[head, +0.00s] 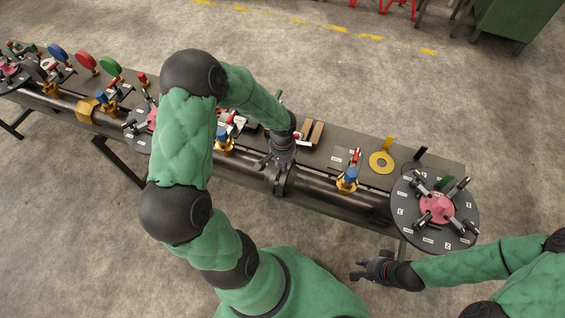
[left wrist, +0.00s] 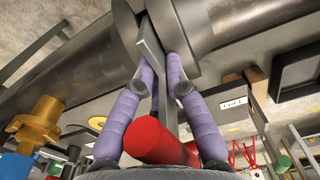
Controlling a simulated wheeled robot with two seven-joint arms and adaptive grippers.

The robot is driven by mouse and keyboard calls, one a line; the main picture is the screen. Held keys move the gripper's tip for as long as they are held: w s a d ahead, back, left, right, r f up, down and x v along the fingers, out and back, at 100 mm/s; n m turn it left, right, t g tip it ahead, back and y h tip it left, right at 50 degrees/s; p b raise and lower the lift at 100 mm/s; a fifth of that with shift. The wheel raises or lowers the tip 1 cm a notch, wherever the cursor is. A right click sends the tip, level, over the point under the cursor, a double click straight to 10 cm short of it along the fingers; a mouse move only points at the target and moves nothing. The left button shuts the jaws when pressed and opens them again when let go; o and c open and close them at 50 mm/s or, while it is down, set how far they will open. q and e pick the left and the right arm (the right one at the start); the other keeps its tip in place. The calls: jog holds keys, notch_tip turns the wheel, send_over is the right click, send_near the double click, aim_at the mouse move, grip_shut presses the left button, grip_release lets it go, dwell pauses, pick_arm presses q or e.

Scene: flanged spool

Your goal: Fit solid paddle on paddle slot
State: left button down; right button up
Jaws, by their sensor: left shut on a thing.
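My left gripper (head: 276,163) is over the pipe's flange joint (head: 284,182). In the left wrist view its purple fingers (left wrist: 158,72) are shut on a flat grey bar (left wrist: 152,60), which I take to be the handle of the solid paddle. The bar's far end reaches the gap between two dark flanges (left wrist: 186,22). Whether a disc sits inside the gap is hidden. A red cylinder (left wrist: 152,140) lies at the near end of the bar, between the fingers. My right gripper (head: 366,270) is empty, fingers apart, in front of the bench.
A yellow ring paddle (head: 381,162) lies on the bench right of the joint. A blue-handled brass valve (head: 348,179) stands on the pipe. A round dark plate (head: 404,215) with a pink hub is at the right end. More valves line the left.

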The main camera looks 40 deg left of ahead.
pick_arm(q)
jog(key=shift+s+d+f, duration=0.2)
jog(key=shift+s+f, duration=0.05)
jog(key=shift+f, duration=0.1)
jog(key=shift+s+d+f+b, duration=0.25)
jog(key=shift+f+b, duration=0.3)
jog(key=shift+b, duration=0.35)
jog(key=shift+s, duration=0.1)
jog(key=shift+a+r, duration=0.15)
jog(key=shift+r, duration=0.15)
jog(key=shift+w+a+r+p, duration=0.1)
jog(key=shift+w+r+p, duration=0.2)
jog(key=shift+p, duration=0.2)
